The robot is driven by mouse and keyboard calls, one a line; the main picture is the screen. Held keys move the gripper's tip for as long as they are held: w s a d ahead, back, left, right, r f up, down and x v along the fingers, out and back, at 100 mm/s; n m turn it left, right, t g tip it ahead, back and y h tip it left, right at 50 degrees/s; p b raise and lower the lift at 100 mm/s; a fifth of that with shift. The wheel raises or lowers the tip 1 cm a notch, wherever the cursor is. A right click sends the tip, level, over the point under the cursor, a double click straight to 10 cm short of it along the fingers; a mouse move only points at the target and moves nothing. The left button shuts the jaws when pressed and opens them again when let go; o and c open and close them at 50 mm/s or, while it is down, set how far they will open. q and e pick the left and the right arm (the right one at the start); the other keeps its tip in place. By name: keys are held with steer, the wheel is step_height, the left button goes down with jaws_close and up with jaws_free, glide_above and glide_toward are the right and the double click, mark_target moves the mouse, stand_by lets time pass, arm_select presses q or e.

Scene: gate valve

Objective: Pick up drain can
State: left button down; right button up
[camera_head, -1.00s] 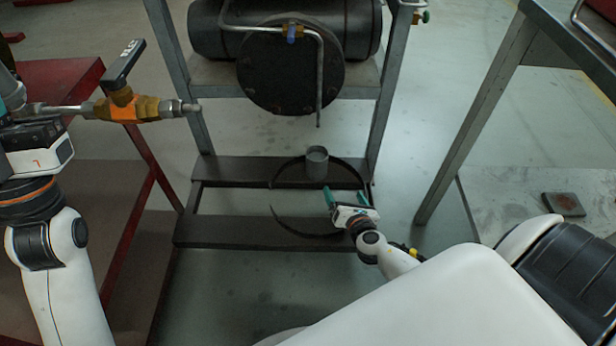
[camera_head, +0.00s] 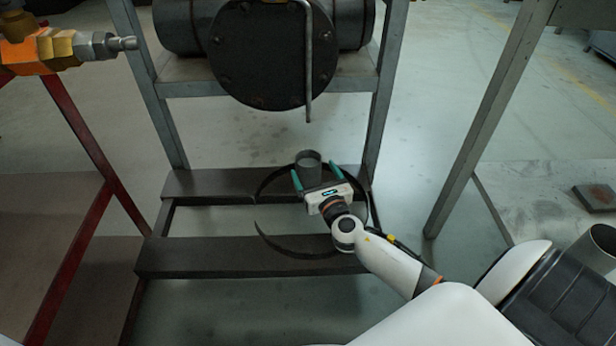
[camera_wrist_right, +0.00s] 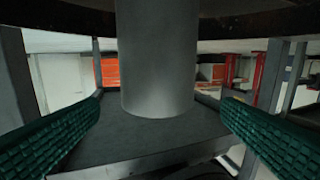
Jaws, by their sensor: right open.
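The drain can is a small grey cylinder (camera_head: 308,165) standing upright on the rear dark beam of the low frame, below the end of a bent pipe. My right gripper (camera_head: 316,178) is open, with its green fingers pointing at the can and one on either side of it. In the right wrist view the can (camera_wrist_right: 157,60) fills the middle, between the two green finger pads, with gaps on both sides. Its top is cut off there. My left gripper is not in the head view.
A dark flanged tank (camera_head: 262,55) sits on the rack above the can, with a thin pipe (camera_head: 309,90) hanging down. A dark curved band (camera_head: 270,235) loops around my right gripper. Grey rack posts stand at both sides. An orange valve fitting (camera_head: 40,55) is at upper left.

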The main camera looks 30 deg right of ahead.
mark_target(304, 151)
steer(key=b+x, duration=0.2)
steer(key=x, duration=0.4)
steer(key=shift+b, duration=0.4)
steer(key=c, duration=1.7)
steer(key=shift+c, duration=0.5)
steer(key=shift+r, duration=0.1)
